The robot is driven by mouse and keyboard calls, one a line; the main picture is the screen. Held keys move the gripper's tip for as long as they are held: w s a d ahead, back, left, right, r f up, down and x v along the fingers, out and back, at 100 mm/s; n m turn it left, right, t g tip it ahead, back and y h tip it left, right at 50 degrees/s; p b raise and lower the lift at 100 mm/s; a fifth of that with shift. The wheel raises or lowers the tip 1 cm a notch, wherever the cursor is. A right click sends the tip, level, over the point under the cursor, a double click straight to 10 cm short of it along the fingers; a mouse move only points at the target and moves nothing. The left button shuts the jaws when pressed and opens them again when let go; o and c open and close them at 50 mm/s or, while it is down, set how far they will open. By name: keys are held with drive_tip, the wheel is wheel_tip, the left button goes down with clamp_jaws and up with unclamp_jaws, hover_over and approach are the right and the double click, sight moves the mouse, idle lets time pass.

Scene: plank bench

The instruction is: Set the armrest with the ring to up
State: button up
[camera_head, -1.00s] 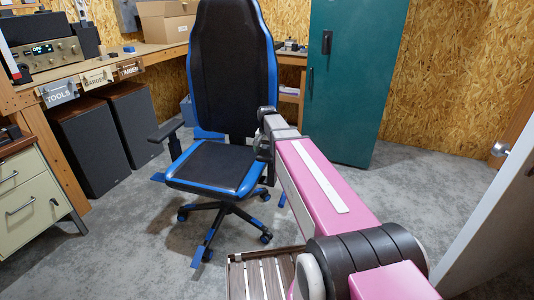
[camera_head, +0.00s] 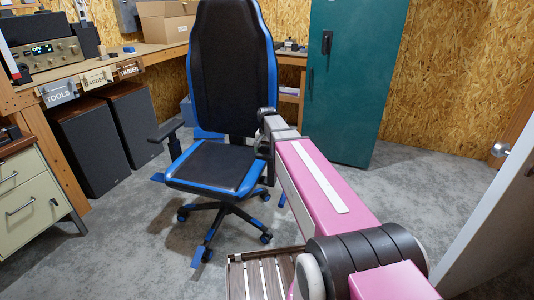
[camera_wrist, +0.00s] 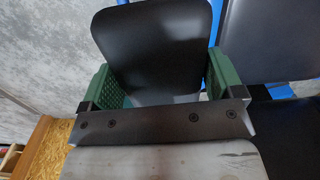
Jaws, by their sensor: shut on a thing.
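The black and blue office chair (camera_head: 210,165) stands on the floor in the middle of the head view. Its left-hand armrest (camera_head: 165,130) is in plain sight there. In the wrist view my gripper (camera_wrist: 157,75) has its green finger pads on both sides of a dark, smooth armrest pad (camera_wrist: 160,45) and is shut on it. In the head view my gripper (camera_head: 265,140) is at the chair's right side, and my arm hides most of this armrest. No ring can be made out in the frames.
A workbench (camera_head: 160,55) with bins runs behind the chair, with two dark speakers (camera_head: 88,145) under it. A teal cabinet (camera_head: 350,90) stands at the back right. A slatted wooden thing (camera_head: 262,275) is at the front, and a drawer unit (camera_head: 30,195) at the left.

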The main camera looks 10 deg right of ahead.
wheel_tip(320, 180, up, 6)
drive_tip(key=shift+r, duration=0.15)
drive_tip(key=shift+w, duration=0.1)
drive_tip(key=o, duration=1.1)
drive_tip(key=shift+c, duration=0.2)
wheel_tip(320, 180, up, 11)
